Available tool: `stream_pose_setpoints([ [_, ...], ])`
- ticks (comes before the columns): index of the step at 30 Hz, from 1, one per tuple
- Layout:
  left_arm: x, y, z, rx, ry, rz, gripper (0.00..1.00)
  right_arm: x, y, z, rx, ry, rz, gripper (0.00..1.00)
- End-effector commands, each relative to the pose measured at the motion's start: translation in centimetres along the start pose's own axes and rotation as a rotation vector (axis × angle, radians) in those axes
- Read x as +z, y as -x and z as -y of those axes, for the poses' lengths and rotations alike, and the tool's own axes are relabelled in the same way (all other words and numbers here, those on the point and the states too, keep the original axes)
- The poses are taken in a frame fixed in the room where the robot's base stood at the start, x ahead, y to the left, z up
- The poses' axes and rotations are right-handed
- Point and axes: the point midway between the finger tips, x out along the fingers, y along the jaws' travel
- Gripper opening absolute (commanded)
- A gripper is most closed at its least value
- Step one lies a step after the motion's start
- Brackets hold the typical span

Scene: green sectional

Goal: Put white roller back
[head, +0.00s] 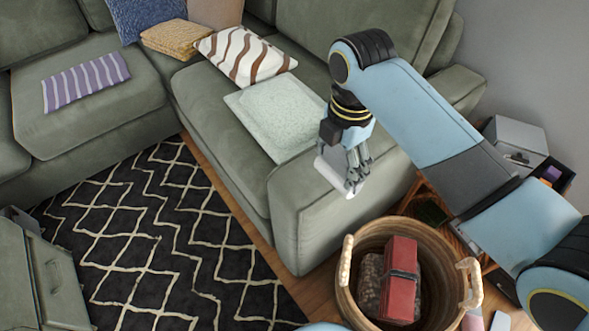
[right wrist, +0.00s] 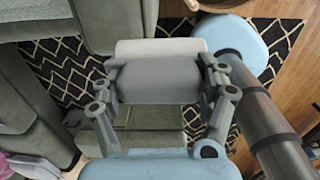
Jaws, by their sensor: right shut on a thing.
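The white roller (head: 328,172) is in my right gripper (head: 354,172), held in the air in front of the sofa's near armrest. In the right wrist view the roller (right wrist: 158,48) lies crosswise between the fingers of my right gripper (right wrist: 160,82), with a white far part and a greyer near part. The gripper is shut on it. In the head view the fingers hide part of the roller. My left gripper is in neither view.
A wicker basket (head: 346,285) with pale handles stands below right, holding a red bundle (head: 401,285) and a brownish item. The green sofa (head: 225,125) carries cushions and a pale folded cloth (head: 280,112). A patterned rug (head: 150,230) and a grey box (head: 515,138) flank it.

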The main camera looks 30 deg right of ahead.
Motion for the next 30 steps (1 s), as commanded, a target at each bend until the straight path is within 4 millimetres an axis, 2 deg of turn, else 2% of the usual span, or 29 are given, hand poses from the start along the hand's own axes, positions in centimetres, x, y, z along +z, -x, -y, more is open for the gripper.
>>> stream_pose_setpoints([
  [9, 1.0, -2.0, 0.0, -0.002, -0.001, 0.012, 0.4, -1.5, -4.8, -7.2, 0.0, 0.004, -0.002, 0.39],
  [15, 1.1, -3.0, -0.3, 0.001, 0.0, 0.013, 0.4, -2.1, -6.7, -10.2, 0.001, 0.003, -0.001, 0.39],
  [19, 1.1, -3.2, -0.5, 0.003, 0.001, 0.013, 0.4, -2.2, -7.3, -10.7, 0.0, 0.003, 0.0, 0.39],
  [26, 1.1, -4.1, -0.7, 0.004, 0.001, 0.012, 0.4, -2.2, -10.6, -10.6, 0.0, 0.002, 0.0, 0.39],
  [30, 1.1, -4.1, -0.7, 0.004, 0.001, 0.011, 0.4, -2.2, -10.9, -10.6, 0.002, 0.002, 0.0, 0.39],
])
